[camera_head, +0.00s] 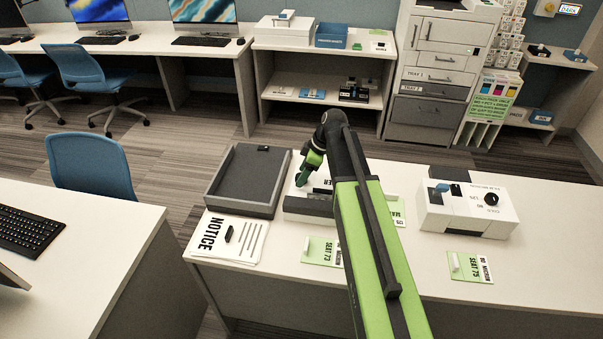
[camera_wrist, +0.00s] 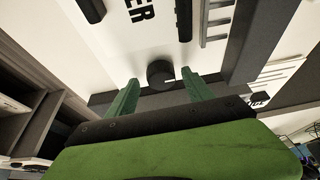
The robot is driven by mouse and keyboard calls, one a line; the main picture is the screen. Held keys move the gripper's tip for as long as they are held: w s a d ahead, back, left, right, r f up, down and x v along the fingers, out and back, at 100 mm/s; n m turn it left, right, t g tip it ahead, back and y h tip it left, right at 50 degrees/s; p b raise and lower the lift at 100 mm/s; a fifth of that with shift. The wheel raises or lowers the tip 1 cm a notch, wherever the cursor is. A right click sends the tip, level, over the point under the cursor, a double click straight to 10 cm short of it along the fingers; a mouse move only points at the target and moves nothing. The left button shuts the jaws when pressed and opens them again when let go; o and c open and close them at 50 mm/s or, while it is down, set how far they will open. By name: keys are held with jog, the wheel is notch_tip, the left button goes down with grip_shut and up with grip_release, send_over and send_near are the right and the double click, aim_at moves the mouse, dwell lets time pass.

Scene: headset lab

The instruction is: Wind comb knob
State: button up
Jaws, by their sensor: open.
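A dark round knob (camera_wrist: 160,73) with a pale mark on its face shows in the wrist view. It lies between the tips of my gripper's two green fingers (camera_wrist: 161,82), one on each side with a gap. My gripper is open and holds nothing. The knob sits by a white machine (camera_wrist: 125,45) with black lettering ending in "ER", a black bar (camera_wrist: 184,20) and a grey ladder-like part (camera_wrist: 214,22). In the head view my gripper (camera_head: 303,178) is low over this white machine (camera_head: 294,203) with its dark front strip; my arm hides much of it and the knob.
A grey open tray (camera_head: 272,211) and a NOTICE sheet (camera_head: 215,243) lie left of the machine. A white device (camera_head: 436,215) with a black dial (camera_head: 491,199) stands to the right. Green-and-white cards (camera_head: 321,252) lie in front.

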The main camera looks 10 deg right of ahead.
jog(key=p+v, duration=1.5)
jog(key=v, duration=0.2)
jog(key=shift+d+p, duration=0.2)
jog(key=shift+p, duration=0.1)
jog(key=shift+s, duration=0.1)
